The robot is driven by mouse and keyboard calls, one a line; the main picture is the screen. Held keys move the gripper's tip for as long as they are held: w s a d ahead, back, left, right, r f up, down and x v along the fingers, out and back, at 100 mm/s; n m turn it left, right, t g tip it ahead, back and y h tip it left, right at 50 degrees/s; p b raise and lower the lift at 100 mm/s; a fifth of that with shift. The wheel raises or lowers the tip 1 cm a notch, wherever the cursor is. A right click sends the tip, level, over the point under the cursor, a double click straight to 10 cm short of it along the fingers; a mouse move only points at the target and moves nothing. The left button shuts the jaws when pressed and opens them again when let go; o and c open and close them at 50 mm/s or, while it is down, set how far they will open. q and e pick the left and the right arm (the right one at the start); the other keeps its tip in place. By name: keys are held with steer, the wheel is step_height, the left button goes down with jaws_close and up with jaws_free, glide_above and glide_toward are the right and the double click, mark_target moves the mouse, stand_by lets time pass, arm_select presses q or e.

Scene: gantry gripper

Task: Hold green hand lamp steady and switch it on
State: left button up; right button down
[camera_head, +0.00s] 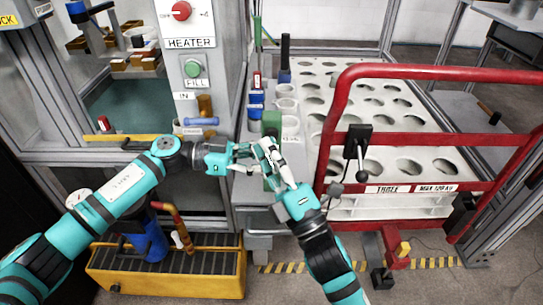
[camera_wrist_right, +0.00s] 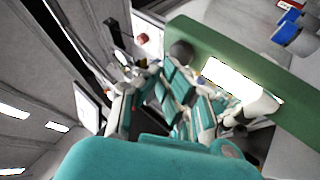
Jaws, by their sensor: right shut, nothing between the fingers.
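The green hand lamp (camera_head: 271,122) stands upright in the middle of the head view, partly hidden behind my grippers. In the right wrist view the green lamp (camera_wrist_right: 290,112) crosses the upper right as a long bar with a bright white panel and a dark round knob at one end. I cannot tell whether the panel is lit. My left gripper (camera_head: 246,153) reaches in from the left and is shut on the lamp's middle; the contact is partly hidden. My right gripper (camera_head: 266,150) is shut and empty, its fingertips close to the lamp.
A red rail (camera_head: 430,72) and a white rack with round holes (camera_head: 400,145) lie to the right. A heater panel (camera_head: 190,42) stands behind on the left. Blue-topped items (camera_head: 256,98) sit behind the lamp. A yellow trough (camera_head: 165,285) is on the floor.

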steer(key=s, duration=0.6)
stand_by(0.5)
arm_select(q)
steer(key=o, duration=1)
steer(key=shift+o, duration=0.2)
steer(key=shift+a, duration=0.15)
steer(key=a+r, duration=0.1)
steer(key=a, duration=1)
steer(key=shift+a, duration=0.35)
